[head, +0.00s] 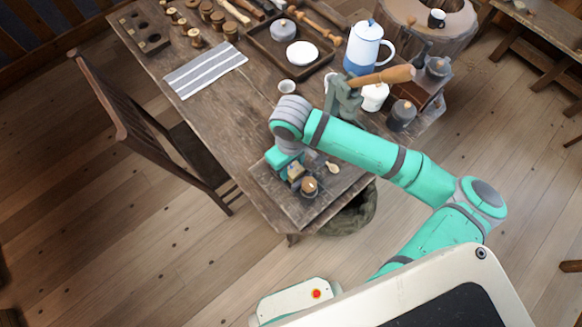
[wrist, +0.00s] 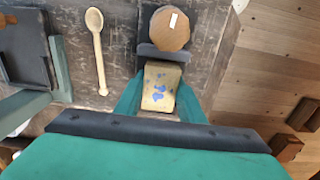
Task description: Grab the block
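The block (wrist: 161,87) is tan with blue specks on its upper face. In the wrist view it lies between the two green fingers of my gripper (wrist: 161,98), with a finger close along each side. I cannot tell whether the fingers press on it or only flank it, nor whether it rests on the table. In the head view my gripper (head: 287,161) is low over the near corner of the wooden table (head: 237,120). The block (head: 295,172) shows there as a small tan shape, partly hidden by my gripper.
A round wooden-topped jar (head: 309,187) stands close beside the block. A wooden spoon (head: 332,168) lies nearby. A blue and white pitcher (head: 365,48), white cup (head: 374,97) and dark grey pot (head: 401,115) stand farther back. A chair (head: 140,125) stands at the left.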

